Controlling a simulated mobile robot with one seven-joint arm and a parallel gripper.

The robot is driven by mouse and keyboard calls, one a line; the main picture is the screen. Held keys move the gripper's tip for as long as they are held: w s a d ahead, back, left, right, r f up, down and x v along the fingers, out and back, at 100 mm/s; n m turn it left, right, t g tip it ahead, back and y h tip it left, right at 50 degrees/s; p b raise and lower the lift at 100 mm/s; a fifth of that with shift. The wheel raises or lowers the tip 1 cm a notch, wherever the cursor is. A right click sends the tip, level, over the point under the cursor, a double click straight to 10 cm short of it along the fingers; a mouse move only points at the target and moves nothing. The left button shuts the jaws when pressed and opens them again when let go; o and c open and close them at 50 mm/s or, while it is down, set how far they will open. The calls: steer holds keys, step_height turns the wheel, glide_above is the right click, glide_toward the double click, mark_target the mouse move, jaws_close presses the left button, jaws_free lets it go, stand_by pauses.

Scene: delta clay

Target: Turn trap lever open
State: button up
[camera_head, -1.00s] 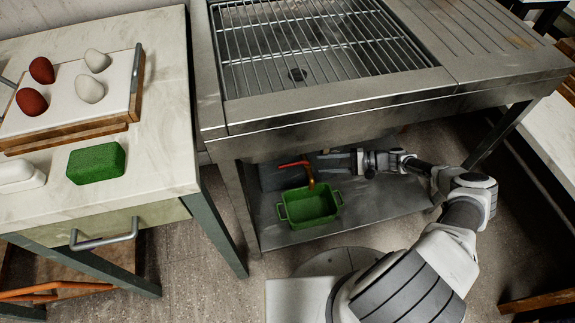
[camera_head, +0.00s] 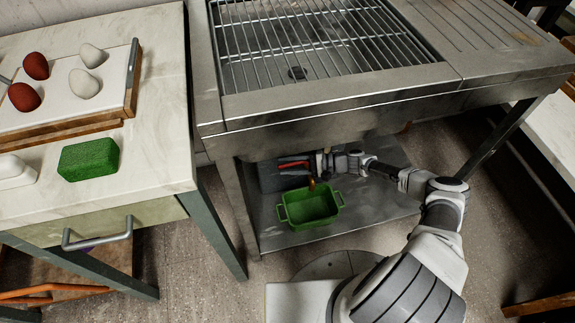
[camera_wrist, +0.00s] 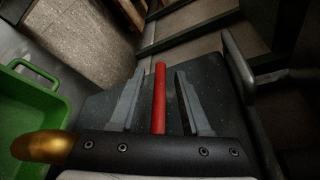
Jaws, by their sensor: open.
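The trap lever is a red bar (camera_wrist: 159,97). In the wrist view it lies between the two grey fingers of my gripper (camera_wrist: 157,85), with a visible gap on each side. In the head view the red lever (camera_head: 294,164) shows under the sink, and my gripper (camera_head: 300,168) is at it from the right. My gripper is open around the lever. A brass-coloured pipe end (camera_wrist: 45,147) shows at the lower left of the wrist view; it also shows just above the green tub in the head view (camera_head: 312,184).
A green tub (camera_head: 283,212) with handles stands on the metal lower shelf (camera_head: 370,222) below the pipe. The steel sink (camera_head: 330,112) overhangs my arm. A sink leg (camera_head: 238,205) is at the left. A counter with a tray and a green sponge (camera_head: 88,159) is farther left.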

jaws_close()
stand_by(1.3)
